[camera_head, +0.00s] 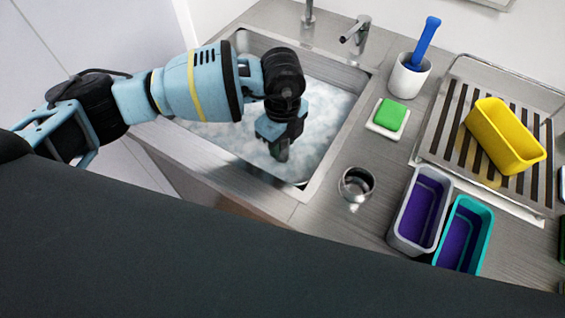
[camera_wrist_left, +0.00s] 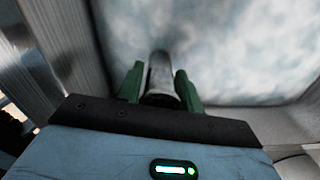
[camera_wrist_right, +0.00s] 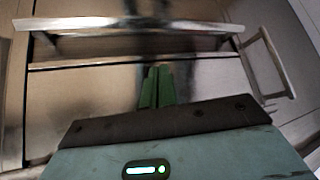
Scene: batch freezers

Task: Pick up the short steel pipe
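My left gripper (camera_head: 281,150) points down into the suds-filled sink (camera_head: 310,192). In the left wrist view its two green fingers (camera_wrist_left: 160,88) stand apart, one on each side of a grey steel pipe (camera_wrist_left: 160,72). The pipe runs lengthwise between them and its far end reaches past the fingertips. I cannot tell whether both fingers press on it. The pipe's near end is hidden by the gripper body. My right gripper (camera_wrist_right: 157,88) has its green fingers together with nothing between them. It does not show in the head view.
A steel ring-like cup (camera_head: 356,184) stands on the counter right of the sink. Further right are a grey tub (camera_head: 408,238), a teal tub (camera_head: 481,255), a green sponge (camera_head: 389,115), a white cup with a blue-handled tool (camera_head: 409,80) and a yellow tub (camera_head: 505,137) on a slatted rack.

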